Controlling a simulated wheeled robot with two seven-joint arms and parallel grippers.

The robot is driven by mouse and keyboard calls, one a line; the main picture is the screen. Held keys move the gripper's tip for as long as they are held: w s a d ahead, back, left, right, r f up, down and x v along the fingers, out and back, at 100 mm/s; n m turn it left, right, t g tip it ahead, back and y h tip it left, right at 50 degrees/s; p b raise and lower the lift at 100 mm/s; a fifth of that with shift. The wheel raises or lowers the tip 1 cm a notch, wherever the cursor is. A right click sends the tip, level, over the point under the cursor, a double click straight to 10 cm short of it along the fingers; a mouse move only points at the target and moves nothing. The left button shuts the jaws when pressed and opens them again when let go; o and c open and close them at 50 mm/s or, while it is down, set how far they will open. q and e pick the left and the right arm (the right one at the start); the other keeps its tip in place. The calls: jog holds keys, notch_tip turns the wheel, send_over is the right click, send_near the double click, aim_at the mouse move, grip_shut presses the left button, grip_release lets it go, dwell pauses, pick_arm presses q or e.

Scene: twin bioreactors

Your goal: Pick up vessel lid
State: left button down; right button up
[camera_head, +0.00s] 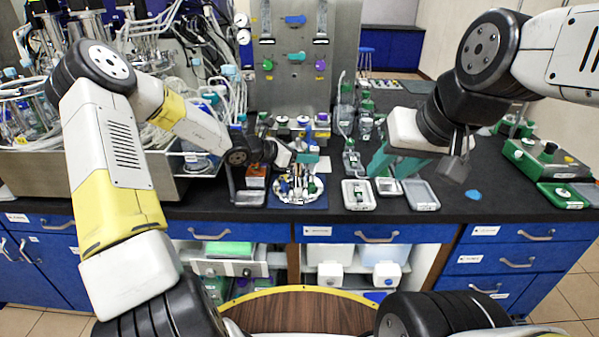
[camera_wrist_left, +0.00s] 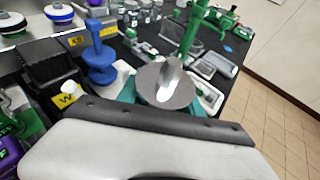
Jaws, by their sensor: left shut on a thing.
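The vessel lid (camera_head: 298,197), a pale round plate crowded with upright fittings, is over a dark blue mat near the bench's front edge. My left gripper (camera_head: 303,160) is above it, shut on its upper fittings; the exact grip is small and partly hidden by the wrist. I cannot tell whether the lid touches the mat. In the left wrist view, a grey disc with a shiny metal piece (camera_wrist_left: 166,86) lies just beyond my wrist housing, and the fingertips are not clear. My right gripper (camera_head: 455,167) hangs at the right over the bench, away from the lid; its opening is unclear.
White trays (camera_head: 359,195) and a grey tray (camera_head: 421,194) lie right of the lid. A metal-walled station with tubing (camera_head: 150,165) fills the left. Green devices (camera_head: 545,160) stand at the far right.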

pick_arm(q)
jog(key=shift+w+r, duration=0.1)
jog(key=shift+r, duration=0.1)
jog(key=shift+r, duration=0.1)
